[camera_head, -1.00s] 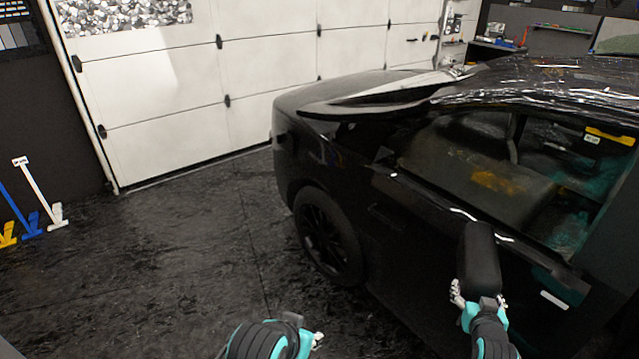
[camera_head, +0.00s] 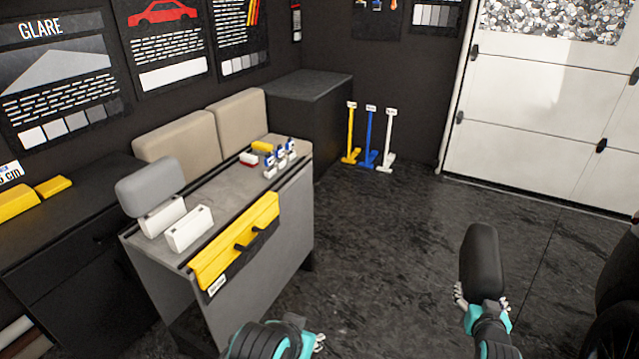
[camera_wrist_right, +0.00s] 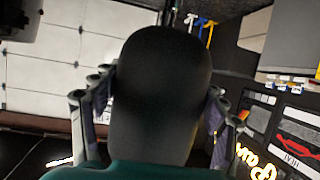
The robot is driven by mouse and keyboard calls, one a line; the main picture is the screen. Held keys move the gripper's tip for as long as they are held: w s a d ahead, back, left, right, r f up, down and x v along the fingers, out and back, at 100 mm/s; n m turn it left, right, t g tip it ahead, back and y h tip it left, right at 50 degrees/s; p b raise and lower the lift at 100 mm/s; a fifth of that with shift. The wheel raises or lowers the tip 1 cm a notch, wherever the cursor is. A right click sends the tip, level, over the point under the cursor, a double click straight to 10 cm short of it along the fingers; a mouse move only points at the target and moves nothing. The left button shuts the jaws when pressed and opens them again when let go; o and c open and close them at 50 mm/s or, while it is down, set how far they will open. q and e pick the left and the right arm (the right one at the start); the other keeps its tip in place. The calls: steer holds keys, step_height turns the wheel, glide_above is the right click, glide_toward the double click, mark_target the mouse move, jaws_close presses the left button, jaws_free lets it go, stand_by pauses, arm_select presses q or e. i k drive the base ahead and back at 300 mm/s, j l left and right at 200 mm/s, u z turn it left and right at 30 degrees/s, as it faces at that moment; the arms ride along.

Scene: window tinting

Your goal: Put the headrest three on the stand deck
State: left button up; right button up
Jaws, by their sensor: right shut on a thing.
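My right gripper (camera_head: 482,299) is shut on a black headrest (camera_head: 482,258), which it holds upright above the floor at the lower right, well apart from the stand. The headrest (camera_wrist_right: 160,90) fills the middle of the right wrist view, with finger parts on both sides of it. The stand deck (camera_head: 228,182) is the grey top of a cabinet left of centre. A grey headrest (camera_head: 150,186) and two white blocks (camera_head: 187,229) are at its near left end. My left gripper (camera_head: 318,341) is at the bottom edge, mostly hidden by its own wrist; its jaws are unclear.
A yellow tray-like piece with dark handles (camera_head: 238,240) lines the stand's front. Small red, yellow and blue items (camera_head: 270,158) sit at the deck's far end. Beige seat backs (camera_head: 178,140) stand behind it. Dark floor (camera_head: 390,240) lies open between stand and headrest.

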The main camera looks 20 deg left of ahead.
mark_target(233, 194)
steer(key=i+j+u, duration=0.1)
steer(key=i+u, duration=0.15)
steer(key=u, duration=0.25)
steer(key=i+u, duration=0.3)
steer(key=u, duration=0.2)
steer(key=i+l+u, duration=0.2)
steer(key=u, duration=0.25)
